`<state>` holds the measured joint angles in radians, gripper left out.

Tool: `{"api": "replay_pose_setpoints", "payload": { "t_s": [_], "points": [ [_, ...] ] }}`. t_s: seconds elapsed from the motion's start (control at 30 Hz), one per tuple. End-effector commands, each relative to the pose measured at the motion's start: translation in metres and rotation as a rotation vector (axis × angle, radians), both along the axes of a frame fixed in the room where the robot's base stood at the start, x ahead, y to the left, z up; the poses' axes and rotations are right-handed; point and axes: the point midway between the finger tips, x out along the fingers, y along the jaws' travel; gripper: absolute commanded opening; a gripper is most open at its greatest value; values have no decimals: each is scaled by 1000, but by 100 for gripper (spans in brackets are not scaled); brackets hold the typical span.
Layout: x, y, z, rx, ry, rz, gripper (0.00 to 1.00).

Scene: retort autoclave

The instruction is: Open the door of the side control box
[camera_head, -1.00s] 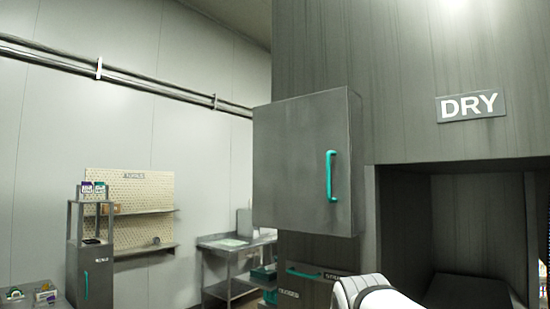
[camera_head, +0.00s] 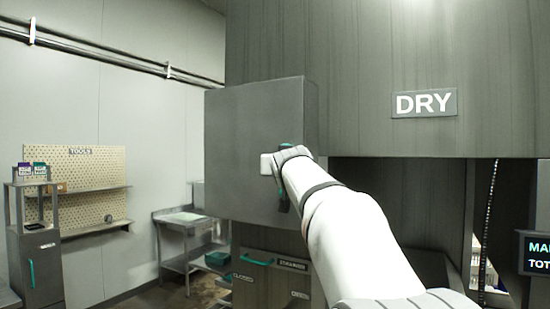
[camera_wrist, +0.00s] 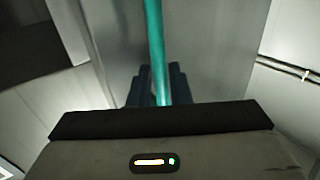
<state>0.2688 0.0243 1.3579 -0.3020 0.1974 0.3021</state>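The side control box (camera_head: 250,130) is a grey box on the side of the large grey machine. Its door looks closed in the head view. My gripper (camera_head: 283,195) is at the right part of the door front, over the handle, which it mostly hides in the head view. In the wrist view the teal bar handle (camera_wrist: 155,40) runs between the two dark fingers of my gripper (camera_wrist: 158,85). The fingers sit close against both sides of the bar and look shut on it.
A lower panel with a teal handle (camera_head: 257,262) is below the box. The machine's opening lies right, under the DRY sign (camera_head: 424,103). A metal table (camera_head: 185,222) and a pegboard (camera_head: 95,170) stand at the left wall. The space left of the box is free.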

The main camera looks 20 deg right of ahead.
Motion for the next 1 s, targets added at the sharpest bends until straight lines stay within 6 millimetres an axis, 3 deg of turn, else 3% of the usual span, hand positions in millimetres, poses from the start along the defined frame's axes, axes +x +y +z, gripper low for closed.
{"api": "replay_pose_setpoints", "payload": {
  "t_s": [0.13,0.4,0.63,0.97,1.0],
  "points": [
    [11,-3,1,0,-1,2,17],
    [13,-2,0,0,-1,3,17],
    [12,-2,0,0,0,4,0],
    [13,-1,0,0,0,5,0],
    [13,-21,-1,7,-2,1,0]
  ]
}}
